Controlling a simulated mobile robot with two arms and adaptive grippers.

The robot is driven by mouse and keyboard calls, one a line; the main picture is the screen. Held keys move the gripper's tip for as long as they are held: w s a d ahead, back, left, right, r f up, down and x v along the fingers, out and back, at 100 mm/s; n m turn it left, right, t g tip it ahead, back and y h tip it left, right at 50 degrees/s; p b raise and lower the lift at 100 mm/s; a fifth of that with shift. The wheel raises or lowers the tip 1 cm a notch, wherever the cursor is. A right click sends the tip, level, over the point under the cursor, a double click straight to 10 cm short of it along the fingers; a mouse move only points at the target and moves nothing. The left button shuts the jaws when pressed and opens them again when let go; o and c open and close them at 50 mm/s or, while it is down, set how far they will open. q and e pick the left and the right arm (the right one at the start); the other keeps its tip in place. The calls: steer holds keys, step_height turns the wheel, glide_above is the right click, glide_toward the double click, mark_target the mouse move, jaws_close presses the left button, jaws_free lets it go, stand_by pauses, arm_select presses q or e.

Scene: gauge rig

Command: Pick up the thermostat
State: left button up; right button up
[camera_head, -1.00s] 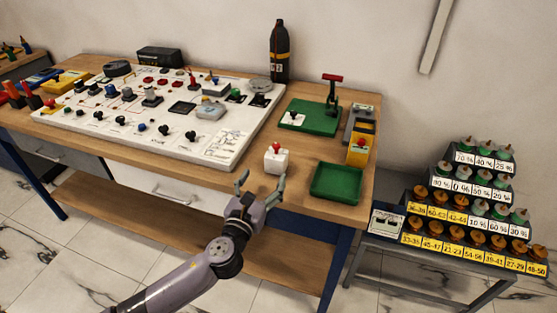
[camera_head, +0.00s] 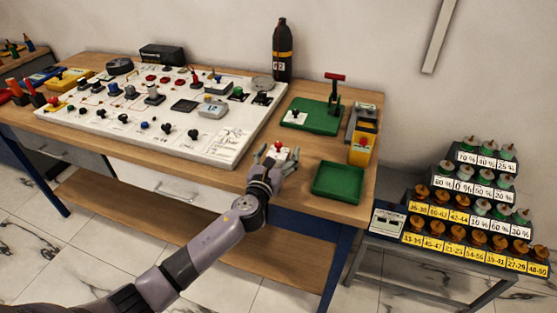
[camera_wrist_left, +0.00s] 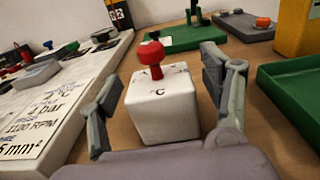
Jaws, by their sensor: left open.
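The thermostat is a white cube (camera_wrist_left: 163,107) with a red knob on top and "°C" printed on it. In the left wrist view it stands upright on the wooden table between the fingers of my left gripper (camera_wrist_left: 165,100). The fingers are open, one on each side, with a visible gap at the left. In the head view the thermostat (camera_head: 281,151) is partly hidden behind my left gripper (camera_head: 277,158), which reaches in from the front edge of the table. My right gripper does not show.
A green tray (camera_head: 338,197) lies to the right of the thermostat. The white panel (camera_head: 205,150) with knobs is to its left. A green base with a red-handled lever (camera_head: 320,125) stands behind, near a yellow box (camera_head: 361,148) and a dark bottle (camera_head: 282,60).

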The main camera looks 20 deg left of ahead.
arm_select(q)
steer(key=shift+s, duration=0.1)
steer(key=shift+c, duration=0.4)
steer(key=c, duration=1.2)
steer(key=shift+c, duration=0.5)
steer(key=shift+r, duration=0.15)
